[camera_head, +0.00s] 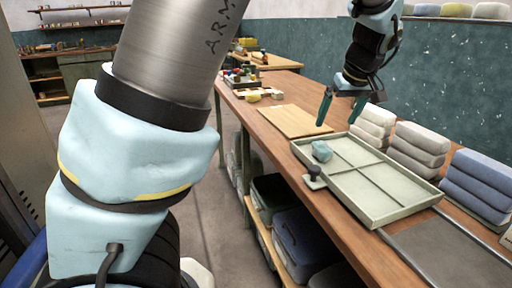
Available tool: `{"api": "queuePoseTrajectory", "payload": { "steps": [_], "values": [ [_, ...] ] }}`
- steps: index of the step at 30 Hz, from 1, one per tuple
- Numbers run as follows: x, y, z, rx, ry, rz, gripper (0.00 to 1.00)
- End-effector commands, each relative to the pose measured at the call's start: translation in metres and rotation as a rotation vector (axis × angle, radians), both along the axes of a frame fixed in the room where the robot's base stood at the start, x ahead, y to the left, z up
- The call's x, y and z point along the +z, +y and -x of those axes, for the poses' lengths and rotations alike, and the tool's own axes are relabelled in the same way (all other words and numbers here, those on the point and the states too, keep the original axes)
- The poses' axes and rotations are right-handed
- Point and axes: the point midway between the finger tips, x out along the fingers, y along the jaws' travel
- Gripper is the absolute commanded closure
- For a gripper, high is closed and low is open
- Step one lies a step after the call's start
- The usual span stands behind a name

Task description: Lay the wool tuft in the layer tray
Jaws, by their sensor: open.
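The layer tray (378,213) is a shallow pale grey-green tray on the long wooden bench, with low dividers crossing its floor. The wool tuft (321,151) is a small blue-green lump inside the tray, in the compartment at its far left, close to the left rim. My gripper (338,121) is above the tray's far end, its two green fingers pointing down and spread apart. Nothing shows between the fingers. The gripper appears above the tuft and apart from it. The tuft's underside is hidden.
Stacked white blocks (418,148) and blue blocks (478,184) stand along the tray's right side. A small black knob-like piece (314,174) is at its left rim. A flat wooden board (290,121) lies beyond it. Dark bins (301,238) sit on the shelf below.

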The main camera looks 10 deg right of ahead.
Motion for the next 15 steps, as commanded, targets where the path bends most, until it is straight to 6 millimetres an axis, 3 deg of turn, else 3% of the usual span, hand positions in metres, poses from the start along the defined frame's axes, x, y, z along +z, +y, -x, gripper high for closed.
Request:
{"api": "queuePoseTrajectory", "payload": {
  "steps": [5,10,15],
  "values": [
    [-0.007,0.023,-0.011,0.008,0.026,-0.007,0.01],
    [-0.030,0.096,-0.029,0.006,0.107,-0.025,0.01],
    [-0.052,0.177,-0.030,-0.015,0.185,-0.025,0.01]
  ]
}}
